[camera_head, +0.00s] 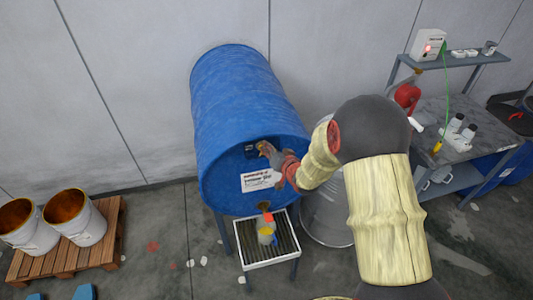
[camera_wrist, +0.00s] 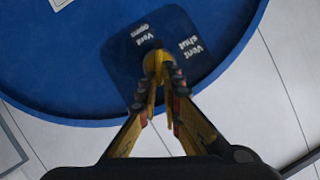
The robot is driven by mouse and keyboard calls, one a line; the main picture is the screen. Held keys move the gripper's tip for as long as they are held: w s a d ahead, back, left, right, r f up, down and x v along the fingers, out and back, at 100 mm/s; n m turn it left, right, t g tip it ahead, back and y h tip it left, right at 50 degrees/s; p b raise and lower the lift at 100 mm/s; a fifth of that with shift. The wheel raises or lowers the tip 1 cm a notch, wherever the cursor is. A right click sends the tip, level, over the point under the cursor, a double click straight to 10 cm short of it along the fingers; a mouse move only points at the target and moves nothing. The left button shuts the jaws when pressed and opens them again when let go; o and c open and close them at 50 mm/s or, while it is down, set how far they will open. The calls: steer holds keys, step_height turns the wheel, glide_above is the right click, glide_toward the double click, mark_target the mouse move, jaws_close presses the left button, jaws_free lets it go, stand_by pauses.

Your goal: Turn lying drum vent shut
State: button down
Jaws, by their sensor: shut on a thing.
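A blue drum (camera_head: 240,100) lies on its side on a stand, its round end facing me. A dark plate with the labels "Vent open" and "Vent shut" is on the drum's end near the rim, and shows in the wrist view (camera_wrist: 196,72). My gripper (camera_head: 268,150) is at this plate; in the wrist view my gripper (camera_wrist: 160,88) is shut on the yellow vent handle (camera_wrist: 156,62). The handle sits between the two labels; its exact turn is hard to tell. The fingers hide part of it. A white label (camera_head: 257,180) is lower on the drum's end.
Two open buckets (camera_head: 76,218) stand on a pallet at left. A workbench (camera_head: 470,150) with bottles is at right.

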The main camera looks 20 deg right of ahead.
steer(key=f+m+t+y+b, duration=0.1)
steer(key=m, duration=0.2)
steer(key=d+m+t+y+b, duration=0.1)
steer(key=m+b, duration=0.1)
steer(key=m, duration=0.1)
steer(key=f+m+y+b, duration=0.1)
steer(key=m+y+b, duration=0.1)
steer(key=m, duration=0.1)
steer(key=shift+d+f+m+t, duration=0.3)
steer(key=shift+f+m+t, duration=0.05)
steer(key=shift+m+t, duration=0.05)
stand_by(0.6)
steer(key=c, duration=2)
jaws_free()
steer(key=v, duration=1.2)
steer(key=shift+w, duration=0.1)
steer(key=shift+d, duration=0.1)
